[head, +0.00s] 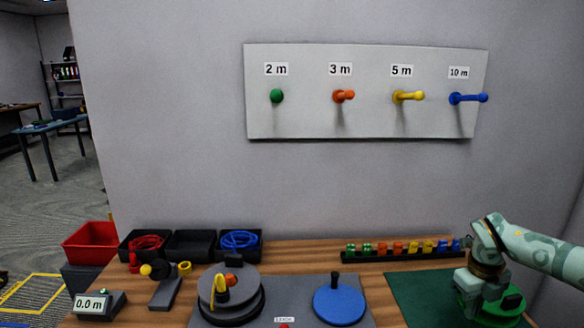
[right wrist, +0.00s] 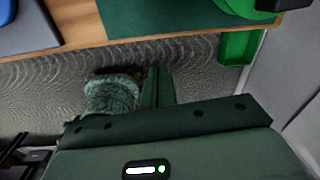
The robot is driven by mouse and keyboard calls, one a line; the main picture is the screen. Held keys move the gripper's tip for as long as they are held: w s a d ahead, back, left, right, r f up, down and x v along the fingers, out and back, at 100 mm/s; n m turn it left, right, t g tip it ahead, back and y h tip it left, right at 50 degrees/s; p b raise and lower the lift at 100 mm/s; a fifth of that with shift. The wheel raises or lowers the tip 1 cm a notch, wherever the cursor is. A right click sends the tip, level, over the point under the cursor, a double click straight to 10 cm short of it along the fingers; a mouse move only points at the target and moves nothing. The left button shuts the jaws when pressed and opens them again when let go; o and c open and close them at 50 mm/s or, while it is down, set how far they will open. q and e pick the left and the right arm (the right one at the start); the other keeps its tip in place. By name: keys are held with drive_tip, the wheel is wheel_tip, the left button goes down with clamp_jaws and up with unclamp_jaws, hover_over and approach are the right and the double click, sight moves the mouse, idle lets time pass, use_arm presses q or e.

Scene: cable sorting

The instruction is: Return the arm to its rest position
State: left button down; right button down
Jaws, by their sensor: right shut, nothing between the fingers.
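My right arm comes in from the right in the head view. Its gripper (head: 480,290) is over the right end of the table, above the green mat (head: 425,290), and partly covers a green round object (head: 512,302). In the right wrist view the gripper (right wrist: 143,82) is shut and empty, with floor and the table's edge behind it. My left gripper is not in view.
A wooden table (head: 300,255) holds a blue disc (head: 339,303), a grey reel stand (head: 245,285), black trays (head: 193,243) and a row of coloured pieces (head: 400,250). A pegboard (head: 365,115) hangs above. A green bin (right wrist: 238,48) stands beyond the table edge.

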drive_tip(key=s+d+m, duration=0.2)
drive_tip(key=s+d, duration=0.2)
drive_tip(key=d, duration=0.7)
drive_tip(key=s+a+f+m+t+y, duration=0.1)
drive_tip(key=a+f+m+t+y, duration=0.35)
drive_tip(key=f, duration=0.85)
drive_tip(key=s+d+f+m+t+h, duration=0.45)
drive_tip(key=s+d+f+m, duration=0.65)
drive_tip(key=s+d+m, duration=0.4)
drive_tip(key=s+d+m+g+h, duration=0.4)
drive_tip(key=s+d, duration=0.6)
drive_tip(key=s, duration=0.5)
drive_tip(key=s+d+m+g+h, duration=0.35)
drive_tip(key=s+d, duration=0.65)
drive_tip(key=s, duration=0.4)
drive_tip(key=s+a+f+m+y, duration=0.1)
drive_tip(key=s+a+f, duration=0.2)
drive_tip(key=a+f, duration=0.5)
drive_tip(key=s+a+f+m+g+y, duration=0.1)
drive_tip(key=s+a+f+y, duration=0.3)
drive_tip(key=a, duration=0.8)
drive_tip(key=s+a+f+m+h, duration=0.1)
drive_tip(key=s+a+f, duration=0.2)
drive_tip(key=a+f, duration=0.55)
drive_tip(key=s+a+f+m+y+p, duration=0.1)
drive_tip(key=a+y, duration=0.3)
drive_tip(key=a, duration=2.4)
drive_tip(key=shift+f+m+p, duration=0.3)
drive_tip(key=shift+f+m, duration=0.15)
drive_tip(key=shift+m, duration=0.15)
